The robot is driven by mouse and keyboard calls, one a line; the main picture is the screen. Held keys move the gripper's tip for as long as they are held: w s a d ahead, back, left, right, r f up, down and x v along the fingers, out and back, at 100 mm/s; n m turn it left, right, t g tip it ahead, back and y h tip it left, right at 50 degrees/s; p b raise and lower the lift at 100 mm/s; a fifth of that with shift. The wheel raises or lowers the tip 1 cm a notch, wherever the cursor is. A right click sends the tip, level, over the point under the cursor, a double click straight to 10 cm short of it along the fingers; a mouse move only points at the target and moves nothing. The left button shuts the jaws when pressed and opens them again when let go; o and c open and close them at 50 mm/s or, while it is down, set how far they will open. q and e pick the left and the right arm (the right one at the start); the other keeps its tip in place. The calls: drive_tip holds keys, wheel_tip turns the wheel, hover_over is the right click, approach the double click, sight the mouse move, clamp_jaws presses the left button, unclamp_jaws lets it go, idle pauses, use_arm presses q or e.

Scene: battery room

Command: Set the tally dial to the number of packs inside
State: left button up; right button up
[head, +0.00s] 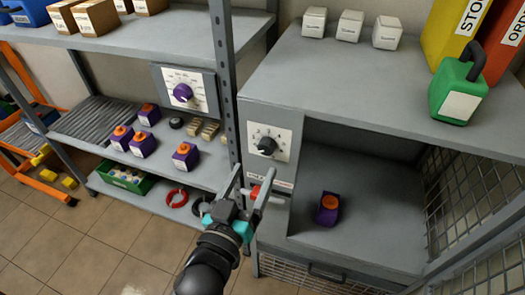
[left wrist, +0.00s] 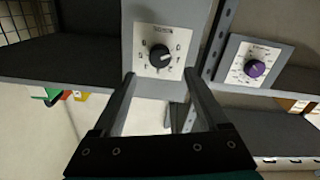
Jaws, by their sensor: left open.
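A dial with a black knob (head: 267,146) sits on a white plate on the grey cabinet's front panel. It also shows, upside down, in the left wrist view (left wrist: 160,56); its digits are too small to read surely. One purple pack with an orange top (head: 328,208) stands in the cabinet's open compartment (head: 365,190). The compartment's back and upper part are hidden by the cabinet top. My left gripper (head: 253,174) is open and empty, just in front of and below the black knob, apart from it. Its fingers (left wrist: 159,76) point toward the dial plate. My right gripper is not in view.
A second dial with a purple knob (head: 183,93) is on the left shelf unit, above several purple packs (head: 143,144). A grey shelf post (head: 224,70) stands close left of the black dial.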

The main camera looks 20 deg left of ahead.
sight(265, 150)
use_arm(q)
drive_tip(key=shift+w+d, duration=0.1)
drive_tip(key=shift+w, duration=3.15)
clamp_jaws()
